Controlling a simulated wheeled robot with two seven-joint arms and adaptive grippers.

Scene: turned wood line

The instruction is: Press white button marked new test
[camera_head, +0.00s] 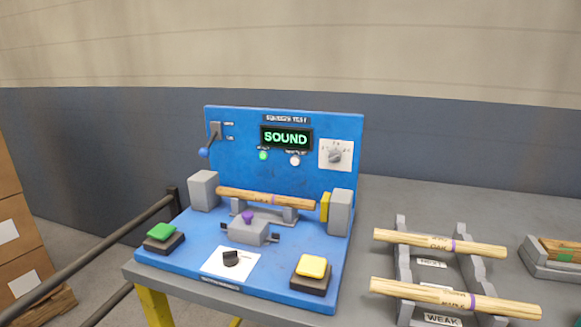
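The blue test machine (222,135) stands on the grey bench, with an upright back panel and a flat base. Its display (286,138) reads SOUND in green. Below the display is a small round white button (295,159), with a small label above it too small to read. A lit green round lamp or button (263,155) sits to its left. A wooden spindle (265,198) lies across the machine between two grey blocks. Neither of my grippers is in view, and nothing covers the white button.
Two spindles lie on a rack (404,262) at right. Cardboard boxes (8,235) stand far left.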

